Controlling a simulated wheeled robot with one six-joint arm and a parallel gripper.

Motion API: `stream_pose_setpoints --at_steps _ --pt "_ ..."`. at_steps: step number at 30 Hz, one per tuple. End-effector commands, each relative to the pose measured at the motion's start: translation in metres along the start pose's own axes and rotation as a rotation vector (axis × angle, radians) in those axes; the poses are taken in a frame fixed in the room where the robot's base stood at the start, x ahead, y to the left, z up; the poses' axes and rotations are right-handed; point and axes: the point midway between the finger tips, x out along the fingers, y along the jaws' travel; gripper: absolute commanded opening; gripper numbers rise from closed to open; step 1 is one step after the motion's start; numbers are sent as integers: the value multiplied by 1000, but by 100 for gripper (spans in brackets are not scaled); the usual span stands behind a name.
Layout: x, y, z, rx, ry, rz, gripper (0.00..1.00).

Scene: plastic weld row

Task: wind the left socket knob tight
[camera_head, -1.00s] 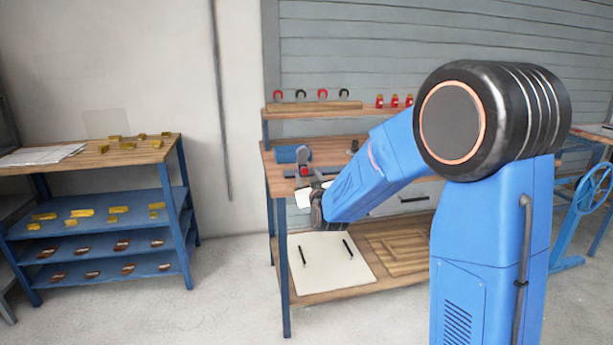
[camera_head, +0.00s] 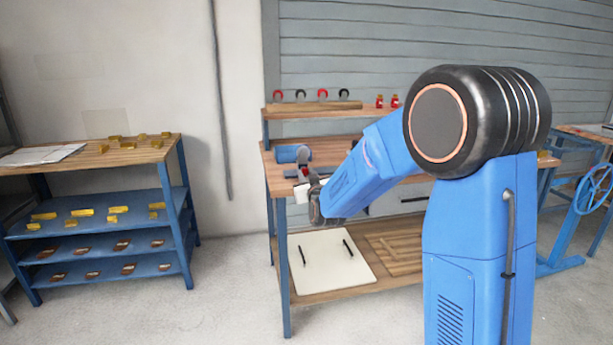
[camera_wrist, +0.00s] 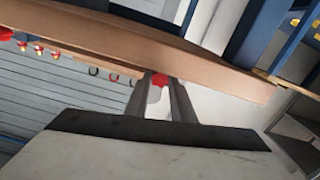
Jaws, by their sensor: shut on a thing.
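A red knob (camera_wrist: 158,79) shows between the two grey fingertips of my gripper (camera_wrist: 160,86) in the wrist view. The fingers are shut on it and cover its sides. In the head view my gripper (camera_head: 305,178) is at the left end of the wooden workbench, beside a small grey fixture (camera_head: 304,156). A bit of red shows there at the fingertips. The fixture's socket and the knob's thread are too small or hidden to make out, so I cannot tell how tightly the knob sits.
A blue cylinder (camera_head: 287,154) lies on the workbench (camera_head: 333,153) just left of the fixture. A white board (camera_head: 325,270) lies on the lower shelf. A blue rack (camera_head: 100,212) stands left, with clear floor between.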

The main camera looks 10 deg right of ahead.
Motion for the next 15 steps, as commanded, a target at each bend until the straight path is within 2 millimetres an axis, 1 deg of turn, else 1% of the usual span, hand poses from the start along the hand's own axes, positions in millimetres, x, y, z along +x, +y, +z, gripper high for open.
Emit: stream_pose_setpoints --at_steps 7,15 --pt "0 0 0 103 0 0 0" --pt "0 1 0 310 0 0 0"
